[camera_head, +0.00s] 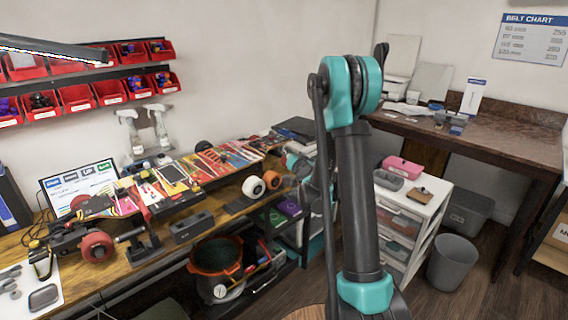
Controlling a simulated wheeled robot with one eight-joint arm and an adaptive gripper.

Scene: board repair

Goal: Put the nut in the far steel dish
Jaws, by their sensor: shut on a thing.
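My gripper (291,182) shows small and partly hidden behind my own arm, over the right end of the long wooden bench (105,284). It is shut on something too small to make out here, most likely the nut. I cannot pick out a nut anywhere else. I cannot make out the far steel dish; it may be too small to tell or hidden behind my arm.
A skateboard truck with red wheels (97,247), a grey block (192,228) and loose wheels (253,187) crowd the bench. Red bins (75,97) hang above. A white drawer unit (405,222) and grey waste bin (452,262) stand right.

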